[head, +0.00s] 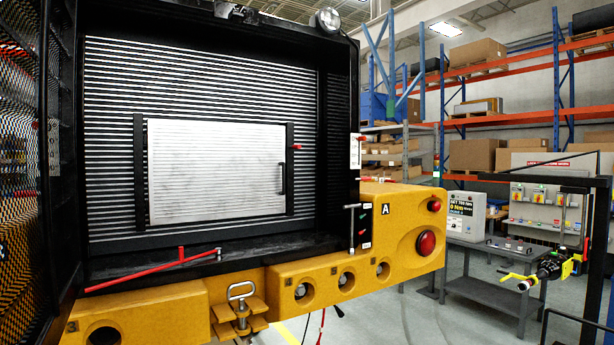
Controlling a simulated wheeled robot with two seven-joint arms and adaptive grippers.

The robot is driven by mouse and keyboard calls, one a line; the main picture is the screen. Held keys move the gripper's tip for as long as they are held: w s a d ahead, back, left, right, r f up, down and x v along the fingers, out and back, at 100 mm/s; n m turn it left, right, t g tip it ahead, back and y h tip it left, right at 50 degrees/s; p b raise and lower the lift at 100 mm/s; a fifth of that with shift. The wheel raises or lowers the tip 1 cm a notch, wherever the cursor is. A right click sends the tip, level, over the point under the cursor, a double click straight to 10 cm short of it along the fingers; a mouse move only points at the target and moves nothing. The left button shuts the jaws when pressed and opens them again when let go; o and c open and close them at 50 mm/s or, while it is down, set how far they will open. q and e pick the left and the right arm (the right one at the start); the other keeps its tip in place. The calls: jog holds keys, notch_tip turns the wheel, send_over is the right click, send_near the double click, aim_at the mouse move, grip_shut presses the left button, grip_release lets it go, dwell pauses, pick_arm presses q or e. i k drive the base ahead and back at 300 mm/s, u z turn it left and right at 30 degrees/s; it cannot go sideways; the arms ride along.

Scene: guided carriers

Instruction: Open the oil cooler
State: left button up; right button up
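The oil cooler appears to be the pale rectangular panel (215,170) set in a black frame in front of a wide slatted grille (220,75). The panel lies flat against the grille and looks closed. A black handle (283,179) is on its right edge, and a small red-tipped latch (296,147) is on the frame's right post. Neither of my grippers shows in the head view, and nothing is touching the panel.
A black mesh door (20,170) stands at the left. A red rod (140,276) lies along the lower ledge, above a yellow bumper (320,283) that juts forward. At the right are a grey workbench (490,290) and a black and yellow-green tool (552,267).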

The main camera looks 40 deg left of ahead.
aim_at(198, 171)
jog(key=z, duration=0.1)
jog(key=i, duration=1.3)
jog(key=u, duration=0.85)
